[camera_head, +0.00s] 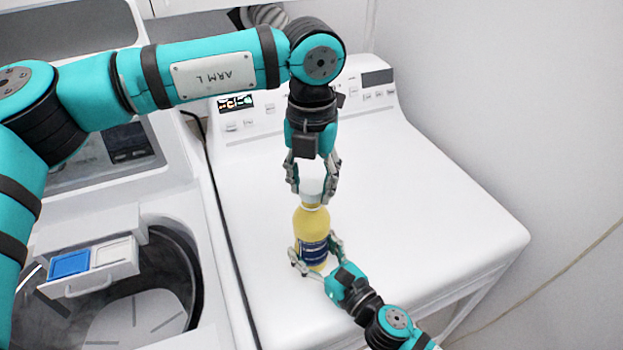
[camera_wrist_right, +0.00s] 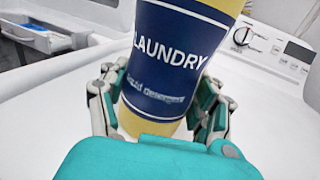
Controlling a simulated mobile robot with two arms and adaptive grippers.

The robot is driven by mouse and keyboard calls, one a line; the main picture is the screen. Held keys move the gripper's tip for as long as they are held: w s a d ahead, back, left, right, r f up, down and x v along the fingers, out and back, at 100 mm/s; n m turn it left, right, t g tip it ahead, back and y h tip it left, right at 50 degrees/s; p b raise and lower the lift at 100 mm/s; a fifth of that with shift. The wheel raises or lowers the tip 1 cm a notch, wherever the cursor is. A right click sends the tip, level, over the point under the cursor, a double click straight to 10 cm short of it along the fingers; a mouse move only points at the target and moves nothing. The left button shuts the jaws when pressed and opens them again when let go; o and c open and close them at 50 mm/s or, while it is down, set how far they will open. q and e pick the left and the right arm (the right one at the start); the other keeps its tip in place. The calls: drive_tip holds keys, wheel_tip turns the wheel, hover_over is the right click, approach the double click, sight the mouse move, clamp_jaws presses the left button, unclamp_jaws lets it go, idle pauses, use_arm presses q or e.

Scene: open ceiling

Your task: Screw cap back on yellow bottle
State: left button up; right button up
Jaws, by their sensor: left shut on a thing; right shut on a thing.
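The yellow bottle (camera_head: 311,222) stands upright on the white machine top, with a dark blue label. The right wrist view shows its label (camera_wrist_right: 165,60) close up, reading "LAUNDRY". My right gripper (camera_head: 316,252) is shut around the lower part of the bottle; its fingers flank the bottle in the right wrist view (camera_wrist_right: 158,110). My left gripper (camera_head: 312,185) points down from above and is shut on the white cap (camera_head: 312,178) at the bottle's top. The cap sits at the bottle's neck in line with it; whether the threads are engaged cannot be seen.
The bottle stands on a white dryer (camera_head: 420,200) with a control panel at its back. Its top is clear to the right. At left is an open washer (camera_head: 170,240) with a pulled-out detergent drawer (camera_head: 95,262). A wall is at right.

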use_arm(q)
drive_tip(key=shift+f, duration=0.55)
